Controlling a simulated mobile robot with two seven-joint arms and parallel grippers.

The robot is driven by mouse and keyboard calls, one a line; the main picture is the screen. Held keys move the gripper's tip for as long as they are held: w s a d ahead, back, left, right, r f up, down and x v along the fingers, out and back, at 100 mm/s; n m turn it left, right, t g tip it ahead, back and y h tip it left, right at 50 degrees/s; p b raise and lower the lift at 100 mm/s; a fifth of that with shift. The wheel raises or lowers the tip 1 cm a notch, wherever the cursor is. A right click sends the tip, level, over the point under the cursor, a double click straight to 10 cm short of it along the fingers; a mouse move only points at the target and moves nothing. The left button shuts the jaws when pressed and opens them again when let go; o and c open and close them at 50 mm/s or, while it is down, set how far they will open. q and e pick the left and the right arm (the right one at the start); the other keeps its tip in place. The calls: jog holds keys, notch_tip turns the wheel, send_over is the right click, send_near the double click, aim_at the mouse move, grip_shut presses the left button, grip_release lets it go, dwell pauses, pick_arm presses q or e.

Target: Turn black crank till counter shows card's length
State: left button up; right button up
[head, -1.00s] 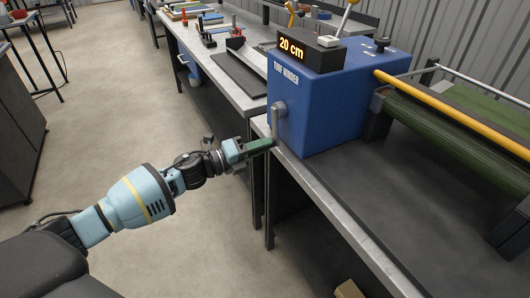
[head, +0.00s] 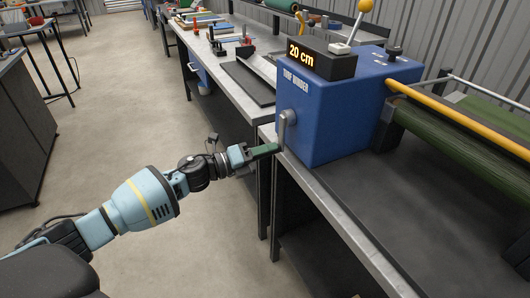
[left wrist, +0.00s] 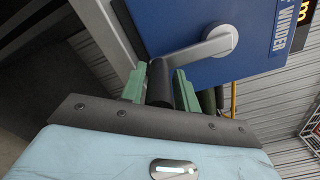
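The blue turf winder (head: 335,115) stands on the bench, with a counter (head: 321,60) on top reading 20 cm. Its grey crank arm (head: 287,128) hangs down from the pivot on the box's near left face. In the left wrist view, the black crank handle (left wrist: 160,84) lies between the green fingers of my left gripper (left wrist: 160,90), which look closed against it. The left gripper also shows in the head view (head: 264,151) at the crank's lower end. I cannot make out a card with a length. My right gripper is not in view.
A green turf roll (head: 455,135) and a yellow bar (head: 460,117) extend right from the winder. A lever with a yellow knob (head: 364,6) rises behind the counter. Another bench (head: 225,68) with tools stands behind.

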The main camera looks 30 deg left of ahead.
pick_arm(q)
jog(key=shift+o, duration=1.3)
jog(key=v, duration=0.7)
jog(key=shift+s+a+b, duration=0.25)
jog(key=shift+s+b, duration=0.1)
jog(key=shift+b, duration=0.1)
jog(key=shift+d+f, duration=0.1)
